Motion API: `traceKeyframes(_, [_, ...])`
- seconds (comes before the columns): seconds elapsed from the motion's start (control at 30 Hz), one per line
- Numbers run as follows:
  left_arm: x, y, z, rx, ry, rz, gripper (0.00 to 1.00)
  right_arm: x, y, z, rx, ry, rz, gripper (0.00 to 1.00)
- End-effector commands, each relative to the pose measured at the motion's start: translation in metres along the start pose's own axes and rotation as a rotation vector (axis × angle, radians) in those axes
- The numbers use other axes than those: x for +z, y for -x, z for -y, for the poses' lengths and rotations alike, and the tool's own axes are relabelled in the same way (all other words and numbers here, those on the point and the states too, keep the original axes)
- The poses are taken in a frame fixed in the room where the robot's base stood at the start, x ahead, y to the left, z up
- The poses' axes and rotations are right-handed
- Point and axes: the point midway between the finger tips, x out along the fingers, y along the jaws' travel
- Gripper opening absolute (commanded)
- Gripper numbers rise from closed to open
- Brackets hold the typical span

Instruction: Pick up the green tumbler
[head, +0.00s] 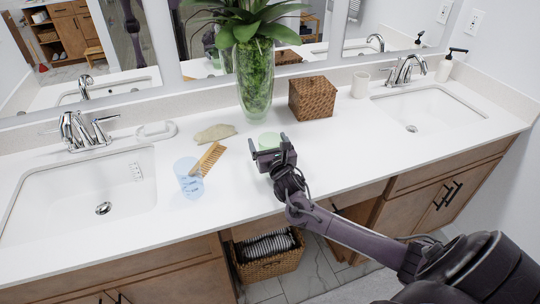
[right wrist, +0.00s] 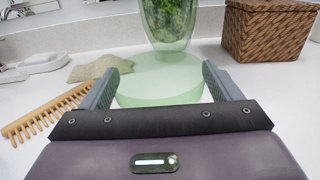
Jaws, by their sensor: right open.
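The green tumbler (head: 269,140) stands on the white counter in front of the vase, pale green and partly hidden by my right gripper in the head view. My right gripper (head: 273,157) is open. In the right wrist view the tumbler (right wrist: 160,80) shows between the two open fingers of the gripper (right wrist: 160,83), with its lower part hidden behind the gripper body. I cannot tell whether the fingers touch it. My left gripper is not in view.
A wooden comb (head: 208,160), a blue cup (head: 189,178) and a beige stone-like piece (head: 215,133) lie left of the tumbler. A glass vase (head: 254,85) and a wicker box (head: 312,98) stand behind. Sinks (head: 90,195) lie at both sides.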

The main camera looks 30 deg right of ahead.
Motion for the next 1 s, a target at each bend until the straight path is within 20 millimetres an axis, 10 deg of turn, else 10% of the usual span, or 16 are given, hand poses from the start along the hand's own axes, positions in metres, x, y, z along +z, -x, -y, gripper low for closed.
traceKeyframes(0.17, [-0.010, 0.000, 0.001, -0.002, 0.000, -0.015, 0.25, -0.001, 0.000, 0.000, 0.000, 0.000, 0.000, 0.84])
traceKeyframes(0.57, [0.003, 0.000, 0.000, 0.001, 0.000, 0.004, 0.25, 0.000, 0.000, 0.000, 0.000, 0.000, 0.000, 0.33])
traceKeyframes(1.0, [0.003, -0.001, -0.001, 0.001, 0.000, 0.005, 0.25, 0.004, 0.000, 0.000, 0.000, -0.001, 0.002, 0.33])
